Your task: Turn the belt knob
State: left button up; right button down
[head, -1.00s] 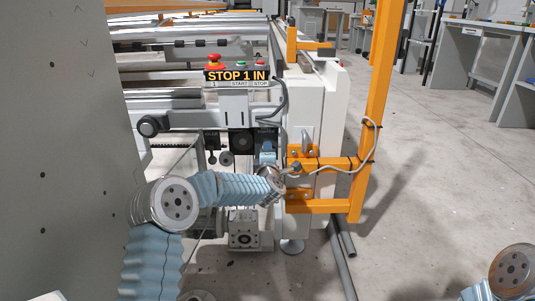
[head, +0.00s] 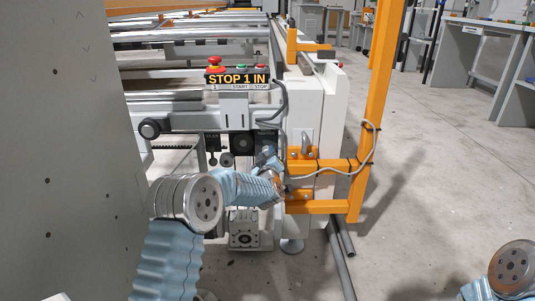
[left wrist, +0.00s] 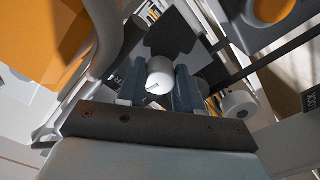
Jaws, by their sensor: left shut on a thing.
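The belt knob (left wrist: 160,76) shows in the left wrist view as a pale grey round knob with a short dark line on its face. My left gripper (left wrist: 161,88) has its two dark blue fingers on either side of it and is shut on it. In the head view my left gripper (head: 267,157) is at the end panel of the machine, left of the orange bracket, and my wrist hides the knob there. My right gripper is not in view; only part of my right arm shows at the lower right.
A second grey round knob (left wrist: 238,104) is just right of the fingers. The orange guard post (head: 376,100) and a looping grey cable (head: 372,140) stand close to the right of my left wrist. A control box with a red button (head: 238,76) is above.

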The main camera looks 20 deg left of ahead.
pick_arm(q)
jog(key=shift+s+a+f+m+p, duration=0.1)
jog(key=shift+m+p, duration=1.1)
jog(key=shift+m, duration=2.95)
jog(key=shift+a+f+m+p, duration=0.1)
jog(key=shift+m+p, duration=1.1)
jog(key=shift+m, duration=2.95)
jog(key=o, duration=0.8)
jog(key=shift+o, duration=1.1)
jog(key=shift+r, duration=0.1)
jog(key=v, duration=1.3)
jog(key=shift+s+p, duration=0.4)
jog(key=shift+p, duration=0.05)
jog(key=shift+d, duration=0.1)
